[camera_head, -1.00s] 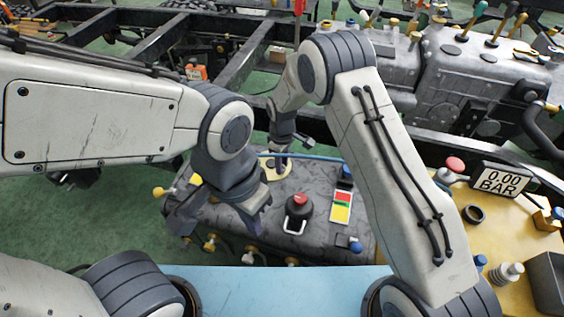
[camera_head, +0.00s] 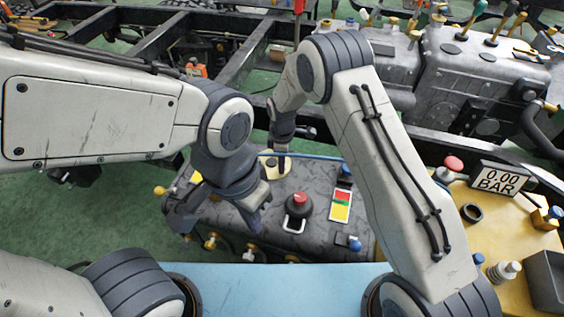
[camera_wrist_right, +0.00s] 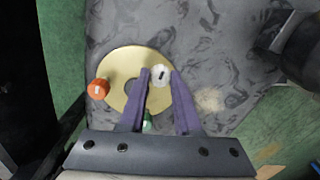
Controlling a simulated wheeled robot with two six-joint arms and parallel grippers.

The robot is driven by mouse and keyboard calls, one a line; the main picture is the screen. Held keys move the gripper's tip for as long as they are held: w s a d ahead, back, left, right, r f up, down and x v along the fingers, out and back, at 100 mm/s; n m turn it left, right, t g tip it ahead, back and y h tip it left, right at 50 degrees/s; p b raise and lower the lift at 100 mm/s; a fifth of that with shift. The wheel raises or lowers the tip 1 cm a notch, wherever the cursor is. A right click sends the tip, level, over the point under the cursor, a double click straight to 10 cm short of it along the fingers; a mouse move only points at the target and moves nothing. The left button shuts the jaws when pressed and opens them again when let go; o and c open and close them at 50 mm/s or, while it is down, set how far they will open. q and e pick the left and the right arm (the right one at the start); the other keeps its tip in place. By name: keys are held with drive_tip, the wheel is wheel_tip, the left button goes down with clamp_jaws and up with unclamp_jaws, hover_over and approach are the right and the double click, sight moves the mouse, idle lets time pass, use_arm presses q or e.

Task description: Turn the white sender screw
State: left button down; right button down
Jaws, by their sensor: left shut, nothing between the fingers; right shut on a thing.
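The white sender screw (camera_wrist_right: 161,76) has a dark slot and stands on a round brass plate (camera_wrist_right: 120,77) in the right wrist view. My right gripper (camera_wrist_right: 160,82) is shut on it, with one purple finger on each side. An orange-red screw (camera_wrist_right: 98,89) sits at the plate's left edge and a green one (camera_wrist_right: 148,125) at its lower edge. In the head view the brass plate (camera_head: 269,172) shows under my right gripper (camera_head: 281,166), and the white screw is hidden. My left gripper (camera_head: 253,224) is shut and empty over the tank's front left part.
A blue hose passes behind the plate. Black frame rails lie behind.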

drive_tip(key=c, duration=0.6)
unclamp_jaws()
wheel_tip(320, 180, up, 10)
drive_tip(key=shift+r, duration=0.25)
